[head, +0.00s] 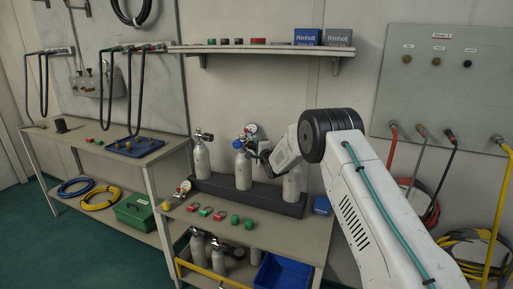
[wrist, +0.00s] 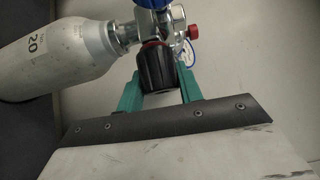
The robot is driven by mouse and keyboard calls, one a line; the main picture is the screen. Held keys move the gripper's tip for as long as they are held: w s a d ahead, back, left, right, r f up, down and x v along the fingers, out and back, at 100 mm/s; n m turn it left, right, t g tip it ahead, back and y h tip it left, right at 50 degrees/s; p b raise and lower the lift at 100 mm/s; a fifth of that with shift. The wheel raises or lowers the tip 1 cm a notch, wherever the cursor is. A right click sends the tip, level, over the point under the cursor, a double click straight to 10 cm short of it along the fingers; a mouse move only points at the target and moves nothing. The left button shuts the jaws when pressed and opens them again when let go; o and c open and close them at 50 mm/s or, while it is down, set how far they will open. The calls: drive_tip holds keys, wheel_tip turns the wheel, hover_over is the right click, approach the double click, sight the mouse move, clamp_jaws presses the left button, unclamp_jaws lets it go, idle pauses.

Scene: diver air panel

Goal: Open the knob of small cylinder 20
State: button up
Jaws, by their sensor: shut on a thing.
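Small cylinder 20 (wrist: 52,52) is light grey with a "20" label and fills the upper left of the wrist view. Its valve has a black knob (wrist: 154,68) with a red ring. My gripper (wrist: 157,88) has green fingers, one on each side of the black knob, and is shut on it. In the head view, my gripper (head: 264,160) reaches the valve of the middle cylinder (head: 243,172) in the dark rack. A blue part (wrist: 153,4) shows at the top of the valve. The fingertips are partly hidden behind the knob.
Other grey cylinders (head: 201,161) and (head: 291,184) stand on either side in the rack (head: 222,188). Red and green small parts (head: 221,214) lie on the bench in front. A shelf with boxes (head: 308,37) hangs above. A blue bin (head: 283,273) sits below.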

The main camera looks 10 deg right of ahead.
drive_tip(key=n+t+y, duration=0.1)
drive_tip(key=n+t, duration=0.2)
drive_tip(key=n, duration=0.1)
drive_tip(key=shift+f+n+t+y, duration=0.1)
drive_tip(key=shift+n+t+y, duration=0.2)
drive_tip(key=shift+y, duration=0.1)
drive_tip(key=n+y, duration=0.2)
drive_tip(key=n, duration=0.1)
drive_tip(key=n+t+y, duration=0.1)
drive_tip(key=n+y, duration=0.1)
drive_tip(key=n, duration=0.1)
drive_tip(key=shift+t+y, duration=0.3)
drive_tip(key=shift+n+y, duration=0.3)
drive_tip(key=shift+n, duration=0.2)
drive_tip(key=o, duration=1)
drive_tip(key=v, duration=0.7)
drive_tip(key=shift+s, duration=0.2)
drive_tip(key=shift+d, duration=0.1)
